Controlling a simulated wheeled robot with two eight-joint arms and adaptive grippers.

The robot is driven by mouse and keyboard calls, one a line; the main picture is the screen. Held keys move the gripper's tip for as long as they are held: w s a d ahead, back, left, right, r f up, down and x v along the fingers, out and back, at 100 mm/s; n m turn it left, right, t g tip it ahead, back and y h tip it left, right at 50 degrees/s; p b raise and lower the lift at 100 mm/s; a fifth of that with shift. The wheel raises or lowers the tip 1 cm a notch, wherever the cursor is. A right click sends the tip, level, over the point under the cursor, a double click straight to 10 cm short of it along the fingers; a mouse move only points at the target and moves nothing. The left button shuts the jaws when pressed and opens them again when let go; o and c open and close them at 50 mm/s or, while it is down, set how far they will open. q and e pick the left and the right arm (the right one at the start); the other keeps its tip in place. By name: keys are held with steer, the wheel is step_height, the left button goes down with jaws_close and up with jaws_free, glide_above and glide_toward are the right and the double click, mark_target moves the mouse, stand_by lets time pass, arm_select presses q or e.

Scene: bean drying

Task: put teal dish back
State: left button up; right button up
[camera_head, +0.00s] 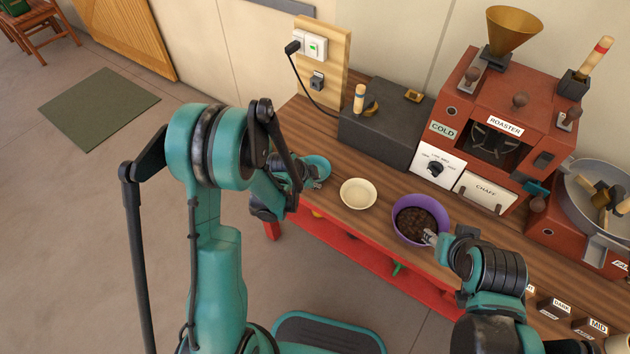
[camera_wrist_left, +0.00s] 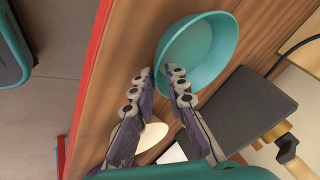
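The teal dish (camera_head: 319,166) stands on the left end of the wooden counter. In the left wrist view the teal dish (camera_wrist_left: 205,45) looks empty. My left gripper (camera_head: 306,174) is at the dish's near side and partly covers it. In the left wrist view its fingers (camera_wrist_left: 160,72) are apart, with the dish's rim running between the tips; I cannot tell whether they touch it. My right gripper (camera_head: 432,237) is at the near right rim of a purple bowl (camera_head: 402,232) holding dark beans; its finger gap is too small to read.
A cream dish (camera_head: 358,194) stands between the teal dish and the purple bowl. A dark grey box (camera_head: 380,135) and the red roaster (camera_head: 480,110) stand behind. Small labelled blocks (camera_head: 553,307) line the right front. A power cable (camera_head: 312,95) hangs at the back left.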

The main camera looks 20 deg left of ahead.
arm_select(q)
steer(key=shift+r, duration=0.1)
steer(key=shift+r, duration=0.2)
steer(key=s+a+r+n+y+p, duration=0.1)
steer(key=s+r+n+p, duration=0.1)
steer(key=s+r+n, duration=0.5)
steer(key=s+a+r+n+t+y+p, duration=0.1)
steer(key=s+r+n, duration=0.6)
steer(key=s+r, duration=0.8)
step_height(320, 180, up, 3)
steer(key=shift+r+y+p, duration=0.1)
steer(key=shift+y+p, duration=0.2)
steer(key=shift+p, duration=0.55)
